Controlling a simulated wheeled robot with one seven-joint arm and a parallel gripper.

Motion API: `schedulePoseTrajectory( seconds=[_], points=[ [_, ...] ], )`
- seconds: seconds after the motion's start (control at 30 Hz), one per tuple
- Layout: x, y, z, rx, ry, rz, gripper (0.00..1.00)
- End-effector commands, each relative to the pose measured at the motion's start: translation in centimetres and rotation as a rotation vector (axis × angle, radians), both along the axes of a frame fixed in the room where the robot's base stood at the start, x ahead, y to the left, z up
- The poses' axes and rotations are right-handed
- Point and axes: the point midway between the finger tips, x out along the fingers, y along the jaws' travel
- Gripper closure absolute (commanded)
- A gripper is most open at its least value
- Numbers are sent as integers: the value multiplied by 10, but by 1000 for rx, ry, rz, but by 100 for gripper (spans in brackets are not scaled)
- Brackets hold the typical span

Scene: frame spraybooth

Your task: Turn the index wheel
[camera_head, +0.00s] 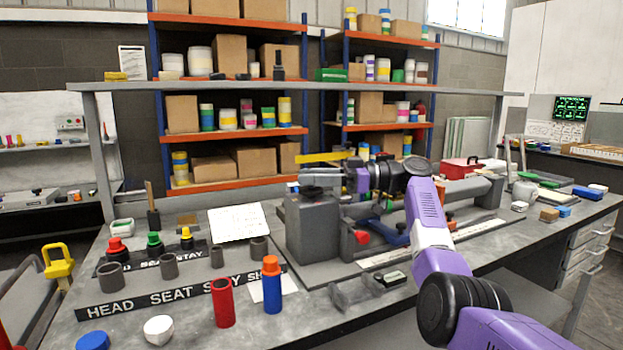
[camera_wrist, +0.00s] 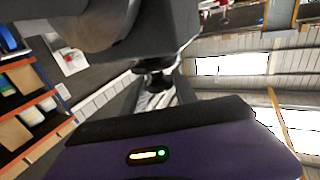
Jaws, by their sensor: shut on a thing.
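A grey bench machine (camera_head: 312,228) stands on the worktop in the middle of the head view, with a long grey bed running to the right. My gripper (camera_head: 348,180) is at the top of its block-shaped left end, reaching in from the right. The jaws are shut on a part there that I take for the index wheel; my gripper mostly hides it. In the wrist view a rounded grey part (camera_wrist: 90,22) fills the upper left, close above my purple gripper body. The contact itself and the wheel's angle are not clear.
A red cylinder (camera_head: 223,303) and a blue one with an orange cap (camera_head: 272,285) stand upright in front of the machine. Red, green and yellow-topped pieces stand behind a lettered black strip (camera_head: 150,295). A grey shelf (camera_head: 250,86) spans above the bench.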

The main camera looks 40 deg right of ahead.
Motion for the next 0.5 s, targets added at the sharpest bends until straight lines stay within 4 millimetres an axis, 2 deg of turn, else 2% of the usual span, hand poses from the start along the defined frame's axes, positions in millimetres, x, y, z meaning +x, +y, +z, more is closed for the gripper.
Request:
schedulePoseTrajectory(
  seconds=[0.17,0.2,0.3,0.5],
  points=[
    [2,3,2,-1,-3,2,100],
    [2,3,2,-1,-3,2,62],
    [2,3,1,-1,-2,2,47],
    [1,1,1,-1,-1,1,47]
  ],
)
